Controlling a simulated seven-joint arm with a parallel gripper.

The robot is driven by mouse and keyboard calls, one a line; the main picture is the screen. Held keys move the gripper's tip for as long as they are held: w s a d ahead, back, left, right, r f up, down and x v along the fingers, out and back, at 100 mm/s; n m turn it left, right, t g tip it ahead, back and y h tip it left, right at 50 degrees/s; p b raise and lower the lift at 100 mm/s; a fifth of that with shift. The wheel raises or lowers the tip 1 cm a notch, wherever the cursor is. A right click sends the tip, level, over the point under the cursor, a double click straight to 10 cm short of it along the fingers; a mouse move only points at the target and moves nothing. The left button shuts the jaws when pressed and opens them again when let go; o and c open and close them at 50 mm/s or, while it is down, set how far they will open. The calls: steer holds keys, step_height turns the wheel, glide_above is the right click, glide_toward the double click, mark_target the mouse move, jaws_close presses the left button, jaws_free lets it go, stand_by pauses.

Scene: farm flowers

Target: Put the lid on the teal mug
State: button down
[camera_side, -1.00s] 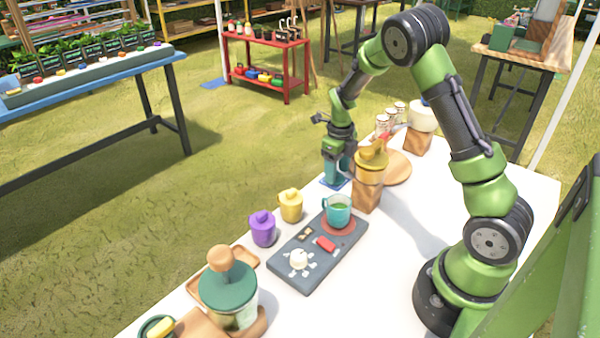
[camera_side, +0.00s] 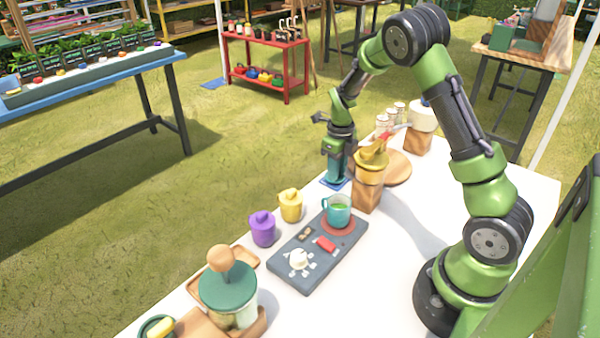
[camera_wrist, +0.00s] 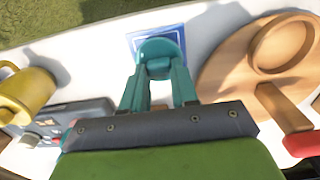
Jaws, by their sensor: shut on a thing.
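The teal mug (camera_side: 338,210) stands upright with no lid on it and green contents showing, on the red round spot of a grey panel (camera_side: 290,270) in the side view. My gripper (camera_side: 335,180) is low over a blue square (camera_wrist: 140,38) beyond the mug, pointing down. In the wrist view its teal fingers (camera_wrist: 160,78) are shut on a small teal lid (camera_wrist: 158,50) above or on the blue square. I cannot tell whether the lid touches the square. In the side view the fingers mostly hide the lid.
A yellow pot (camera_side: 372,155) on a wooden block stands close right of my gripper. A round wooden board (camera_side: 398,168) lies behind it. The white table's right middle is clear.

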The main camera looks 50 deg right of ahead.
step_height(320, 180, up, 8)
steer(key=s+a+r+n, duration=0.3)
steer(key=s+a+r, duration=0.1)
steer(key=a+r, duration=0.4)
steer(key=s+a+f+n, duration=0.1)
steer(key=s+a+n, duration=0.2)
steer(key=s+a, duration=0.35)
step_height(320, 180, down, 6)
steer(key=shift+s, duration=0.2)
steer(key=shift+f, duration=0.25)
stand_by(1.7)
steer(key=c, duration=0.8)
jaws_free()
steer(key=shift+o, duration=0.3)
